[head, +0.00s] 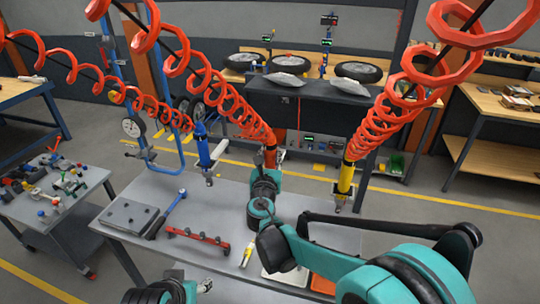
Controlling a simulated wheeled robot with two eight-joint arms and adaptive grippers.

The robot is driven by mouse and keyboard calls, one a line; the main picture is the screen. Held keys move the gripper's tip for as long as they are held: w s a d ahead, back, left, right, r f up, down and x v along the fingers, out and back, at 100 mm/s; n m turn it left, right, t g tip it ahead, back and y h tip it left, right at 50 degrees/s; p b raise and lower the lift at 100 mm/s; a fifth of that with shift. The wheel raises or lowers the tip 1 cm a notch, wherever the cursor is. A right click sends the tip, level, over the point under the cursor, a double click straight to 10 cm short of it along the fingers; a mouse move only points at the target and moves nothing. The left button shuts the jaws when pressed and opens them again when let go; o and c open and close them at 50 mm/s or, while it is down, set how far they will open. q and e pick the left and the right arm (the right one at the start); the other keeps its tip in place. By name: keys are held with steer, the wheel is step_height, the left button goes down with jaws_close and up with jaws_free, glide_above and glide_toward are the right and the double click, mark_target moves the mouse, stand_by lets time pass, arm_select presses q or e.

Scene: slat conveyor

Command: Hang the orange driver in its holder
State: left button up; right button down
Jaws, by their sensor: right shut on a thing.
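The orange driver (270,152) is upright at the end of a red coiled hose, above the far edge of the grey table (230,190). My right gripper (266,178) is shut on its lower part; the fingers are small and partly merge with the driver. A blue driver (203,150) hangs upright to the left on its own coil. A yellow driver (346,178) hangs to the right on another coil. I cannot make out which part is the orange driver's holder.
On the table are a grey plate (130,216), a blue-handled tool (172,208), a red bar with several knobs (198,241) and a small yellow tool (248,254). A white tray (284,274) and an orange tray (322,284) lie partly behind my right arm.

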steer(key=shift+f+b, duration=0.35)
stand_by(0.4)
steer(key=c, duration=1.1)
jaws_free()
steer(key=shift+o, duration=0.2)
steer(key=s+a, duration=0.1)
steer(key=s, duration=1.1)
steer(key=shift+a+r, duration=0.15)
steer(key=shift+a, duration=0.05)
